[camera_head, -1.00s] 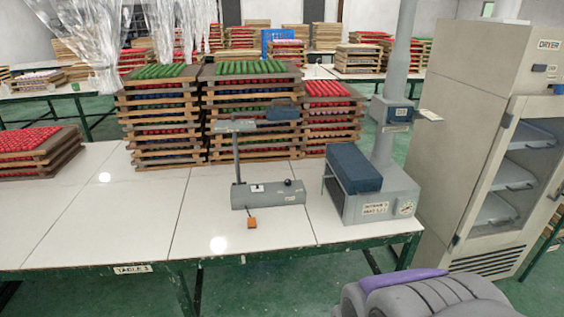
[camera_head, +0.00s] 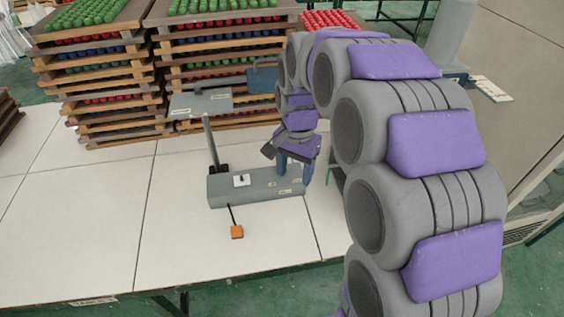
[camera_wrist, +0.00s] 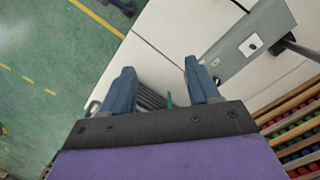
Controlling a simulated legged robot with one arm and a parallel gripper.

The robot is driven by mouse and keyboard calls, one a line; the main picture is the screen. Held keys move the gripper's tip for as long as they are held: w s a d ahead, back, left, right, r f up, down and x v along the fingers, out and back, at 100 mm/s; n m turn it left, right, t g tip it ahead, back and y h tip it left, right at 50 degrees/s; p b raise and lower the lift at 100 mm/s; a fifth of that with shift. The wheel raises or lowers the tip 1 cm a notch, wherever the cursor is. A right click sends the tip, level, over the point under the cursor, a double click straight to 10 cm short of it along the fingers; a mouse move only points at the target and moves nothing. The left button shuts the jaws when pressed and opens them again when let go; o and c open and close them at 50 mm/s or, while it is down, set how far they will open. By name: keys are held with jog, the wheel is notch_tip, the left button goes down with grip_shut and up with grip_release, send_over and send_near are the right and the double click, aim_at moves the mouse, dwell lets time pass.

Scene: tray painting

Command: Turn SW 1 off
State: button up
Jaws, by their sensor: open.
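A white switch plate with a small black lever (camera_head: 242,180) sits on top of the grey base (camera_head: 225,192) of a bench device. It also shows at the upper right of the wrist view (camera_wrist: 250,45). I cannot read an SW 1 label on it. My gripper (camera_head: 294,170) points down over the right end of the base, to the right of the plate. In the wrist view its two blue fingers (camera_wrist: 160,86) are wide apart with nothing held between them. The lever's on or off position is too small to tell.
Stacked wooden trays (camera_head: 110,75) stand behind. My arm hides the right side.

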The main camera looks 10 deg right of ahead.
jog(key=w+f+m+p, duration=0.1)
jog(key=w+f+m, duration=0.25)
jog(key=w, duration=0.45)
jog(key=w+d+f+m+t+p, duration=0.1)
jog(key=w+f+m, duration=0.2)
jog(key=w+f, duration=0.35)
jog(key=w+f+m+p, duration=0.1)
jog(key=w+f+m, duration=0.2)
jog(key=w, duration=0.7)
jog(key=f+b, duration=0.1)
jog(key=f, duration=0.2)
jog(key=f+b, duration=0.1)
jog(key=f, duration=0.7)
jog(key=shift+s+d+f+b, duration=0.2)
jog(key=shift+s+b, duration=0.1)
jog(key=shift+b, duration=0.1)
jog(key=shift+r, duration=0.1)
jog(key=c, duration=1)
